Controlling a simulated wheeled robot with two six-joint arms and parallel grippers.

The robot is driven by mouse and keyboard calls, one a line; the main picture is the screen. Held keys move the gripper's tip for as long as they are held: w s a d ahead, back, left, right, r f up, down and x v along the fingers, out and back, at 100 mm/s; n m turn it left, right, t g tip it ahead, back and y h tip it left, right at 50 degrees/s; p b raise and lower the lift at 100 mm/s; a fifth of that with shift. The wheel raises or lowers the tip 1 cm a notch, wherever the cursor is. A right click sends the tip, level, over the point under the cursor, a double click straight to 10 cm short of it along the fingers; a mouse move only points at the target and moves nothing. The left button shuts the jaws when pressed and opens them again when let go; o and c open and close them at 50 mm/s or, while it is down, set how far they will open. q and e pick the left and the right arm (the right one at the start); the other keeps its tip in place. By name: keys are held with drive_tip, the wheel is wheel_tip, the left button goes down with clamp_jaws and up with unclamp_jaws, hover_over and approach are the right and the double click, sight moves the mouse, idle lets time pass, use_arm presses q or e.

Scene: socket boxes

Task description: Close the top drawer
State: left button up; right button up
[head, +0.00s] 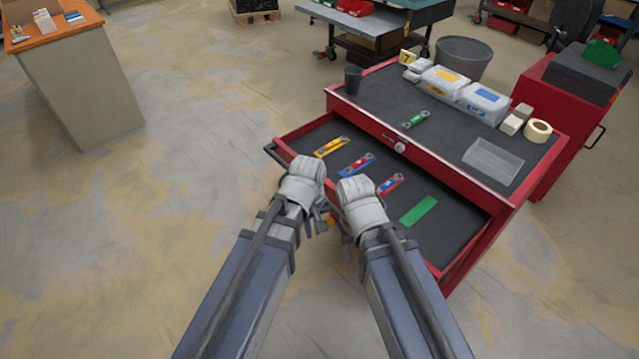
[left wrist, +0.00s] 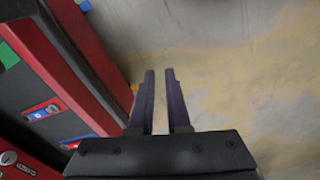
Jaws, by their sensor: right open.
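The top drawer (head: 448,228) of the red tool cabinet (head: 445,160) is pulled out toward me. Its dark liner holds a yellow-marked tool, blue and red-marked tools and a green strip. My left gripper (head: 323,222) is in front of the drawer's front edge, partly hidden by its wrist. In the left wrist view, the left gripper's fingers (left wrist: 160,100) are apart with nothing between them, beside the red drawer front (left wrist: 65,60). My right gripper (head: 345,246) is close to the right of it at the drawer front, mostly hidden behind its wrist. I cannot tell whether either touches the drawer.
The cabinet top carries a dark cup (head: 353,79), a green-marked tool (head: 416,119), lidded boxes (head: 484,103), a clear tray (head: 493,161) and a tape roll (head: 538,131). A grey bin (head: 463,58) stands behind. The floor to the left is clear up to a workbench (head: 80,95).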

use_arm(q)
drive_tip(key=w+r+n, duration=0.1)
drive_tip(key=w+n, duration=0.1)
drive_tip(key=n, duration=0.1)
drive_tip(key=w+r+n+p, duration=0.1)
drive_tip(key=w+n, duration=0.1)
drive_tip(key=n, duration=0.1)
drive_tip(key=w+r+n+h+p, duration=0.1)
drive_tip(key=w+n, duration=0.1)
drive_tip(key=n, duration=0.1)
drive_tip(key=shift+w+a+t, duration=0.25)
drive_tip(key=shift+w+t, duration=0.05)
drive_tip(key=shift+t, duration=0.1)
clamp_jaws()
drive_tip(key=w+a+r+n+t+h+p, duration=0.1)
drive_tip(key=w+a+r+n+p, duration=0.1)
drive_tip(key=w+n, duration=0.6)
drive_tip(key=r+n, duration=0.1)
drive_tip(key=n, duration=0.3)
drive_tip(key=shift+a+r+n+t+h+p, duration=0.15)
drive_tip(key=shift+r+n+t+h+p, duration=0.15)
drive_tip(key=shift+r+t+h, duration=0.1)
drive_tip(key=shift+w+f, duration=0.1)
drive_tip(key=b+x, duration=0.9)
drive_tip(key=shift+f, duration=0.4)
drive_tip(key=shift+w, duration=0.15)
